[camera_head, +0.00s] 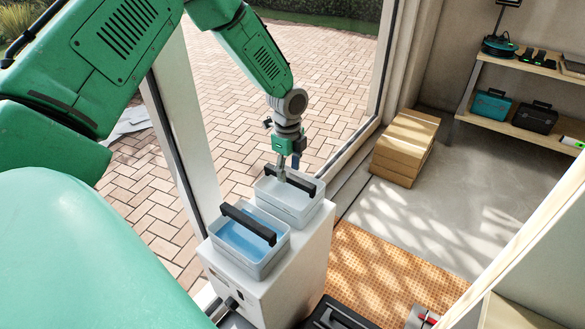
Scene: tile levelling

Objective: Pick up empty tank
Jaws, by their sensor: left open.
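The empty tank (292,211) is a pale grey box with a dark carry handle. It stands on the far end of a white cabinet (302,262). My left gripper (283,174) points down over this tank, with its fingertips at the handle. The jaws are open, and I cannot tell whether they touch the handle. A second tank (269,262) with blue water in it and a black handle stands nearer, beside the empty one. The inside of the empty tank is partly hidden by the gripper and the handle. My right gripper does not show.
A large window frame (349,146) runs close behind the cabinet. Cardboard boxes (402,150) stand on the floor at the right, and a shelf (548,136) holds cases. An orange perforated mat (390,268) lies right of the cabinet. A black case (338,316) is at the bottom edge.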

